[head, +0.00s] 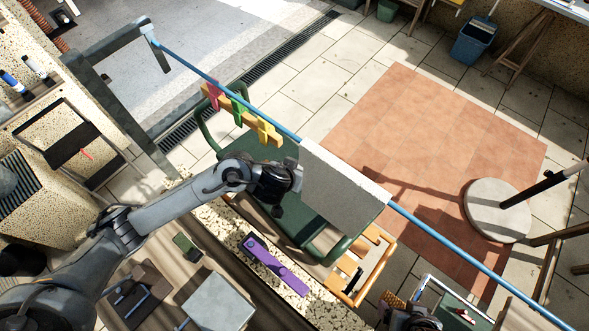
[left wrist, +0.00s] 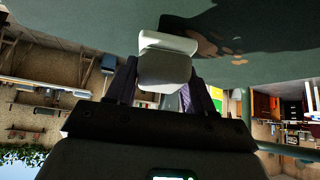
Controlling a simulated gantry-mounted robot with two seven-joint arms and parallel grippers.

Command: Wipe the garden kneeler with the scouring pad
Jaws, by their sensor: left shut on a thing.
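The garden kneeler, with its dark green pad (head: 250,146) and green frame (head: 208,132), is near the middle of the head view, partly hidden by my left arm and a grey hanging sheet. My left gripper (head: 298,178) is over the kneeler; its fingertips are hard to make out there. In the left wrist view, my left gripper (left wrist: 163,85) is shut on a pale grey block, seemingly the scouring pad (left wrist: 165,62). The pad is at a dark green surface; contact is unclear. A dark jointed part (head: 414,319) at the bottom edge may belong to my right arm; its fingers are not clear.
A blue line (head: 450,238) crosses above the kneeler, carrying the grey sheet (head: 343,187) and several coloured pegs (head: 239,108). A purple object (head: 275,264) lies on the speckled ledge. An orange-framed caddy (head: 362,264) stands beside the kneeler. The terracotta paving (head: 440,130) is mostly clear.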

